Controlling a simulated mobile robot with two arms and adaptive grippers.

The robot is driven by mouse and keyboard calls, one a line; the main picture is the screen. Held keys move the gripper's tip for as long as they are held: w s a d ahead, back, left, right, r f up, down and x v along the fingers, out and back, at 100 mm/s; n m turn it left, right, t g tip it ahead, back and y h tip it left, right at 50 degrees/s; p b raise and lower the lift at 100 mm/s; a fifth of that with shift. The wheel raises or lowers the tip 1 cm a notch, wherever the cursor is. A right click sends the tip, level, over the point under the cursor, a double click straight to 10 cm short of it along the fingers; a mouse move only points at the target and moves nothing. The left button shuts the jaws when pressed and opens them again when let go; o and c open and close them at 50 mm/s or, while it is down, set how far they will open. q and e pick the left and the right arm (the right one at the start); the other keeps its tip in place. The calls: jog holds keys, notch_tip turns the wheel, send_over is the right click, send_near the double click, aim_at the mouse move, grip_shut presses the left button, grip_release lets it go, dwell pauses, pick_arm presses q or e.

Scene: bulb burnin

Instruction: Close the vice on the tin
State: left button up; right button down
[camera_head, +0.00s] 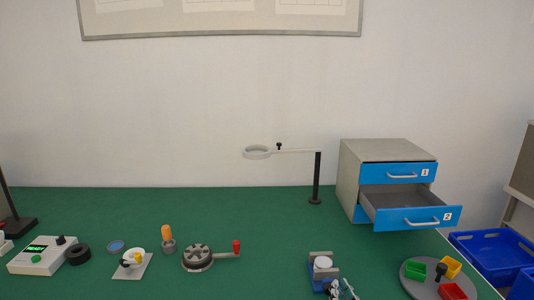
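The vice (316,284) stands near the front edge of the green bench, right of the middle. It has a blue body and grey jaws. A round tin (323,262) with a pale top sits between the jaws. I cannot tell whether both jaws touch it. My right gripper (341,289) is at the bottom edge of the picture, right at the vice's near end. It is small, partly cut off and overlaps the vice, so its fingers and any grip are unclear. The vice's handle cannot be made out. My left gripper is not in view.
A grey drawer cabinet (350,178) has its lower blue drawer pulled out. A round grey tray (412,283) with coloured bins lies right of the vice. A ring stand (317,180) stands behind. A red-handled round device (198,257) is to the left. Bench between is clear.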

jog(key=shift+s+f, duration=0.1)
jog(key=shift+f, duration=0.25)
jog(key=shift+d+r+p, duration=0.15)
jog(key=shift+r+p, duration=0.2)
jog(key=shift+p, duration=0.1)
jog(key=shift+s+d+r+p, duration=0.1)
jog(key=shift+s+p, duration=0.15)
jog(key=shift+s, duration=1.2)
jog(key=shift+s+d+r+p, duration=0.1)
jog(key=shift+s+p, duration=0.1)
jog(key=shift+s, duration=1.25)
